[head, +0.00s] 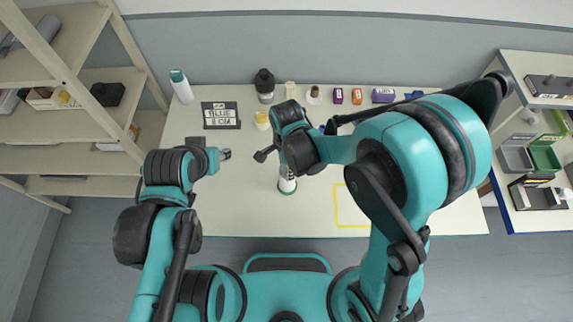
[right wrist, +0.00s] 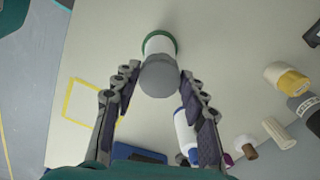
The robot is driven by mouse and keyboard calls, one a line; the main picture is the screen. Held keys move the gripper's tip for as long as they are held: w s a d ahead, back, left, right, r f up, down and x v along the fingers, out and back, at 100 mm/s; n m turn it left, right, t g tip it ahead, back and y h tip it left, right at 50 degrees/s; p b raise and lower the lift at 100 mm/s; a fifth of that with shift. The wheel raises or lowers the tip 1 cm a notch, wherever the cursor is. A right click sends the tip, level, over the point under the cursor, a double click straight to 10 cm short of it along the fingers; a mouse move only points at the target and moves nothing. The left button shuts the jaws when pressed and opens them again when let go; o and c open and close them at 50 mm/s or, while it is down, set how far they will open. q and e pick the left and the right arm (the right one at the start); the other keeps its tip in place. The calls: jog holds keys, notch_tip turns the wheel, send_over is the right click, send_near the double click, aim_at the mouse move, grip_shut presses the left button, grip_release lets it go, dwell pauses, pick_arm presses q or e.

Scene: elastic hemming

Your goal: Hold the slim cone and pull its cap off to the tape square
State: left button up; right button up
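The slim cone (head: 287,186) is white with a green ring at its foot and stands on the table. My right arm hides its top in the head view. In the right wrist view the cone's white body (right wrist: 160,44) shows with its grey cap (right wrist: 160,80) nearest the camera. My right gripper (right wrist: 158,76) is open, with one finger on each side of the cap; I cannot tell whether they touch it. My left gripper (head: 226,154) is left of the cone, apart from it; its opening is too small to judge. The yellow tape square (head: 336,206) lies right of the cone, partly hidden by my right arm.
A white bottle with blue (right wrist: 184,130) and a blue object (right wrist: 138,153) are near my right gripper. The table's front left is clear.

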jog(key=c, duration=0.3)
jog(key=o, duration=1.2)
notch_tip(320, 180, up, 20)
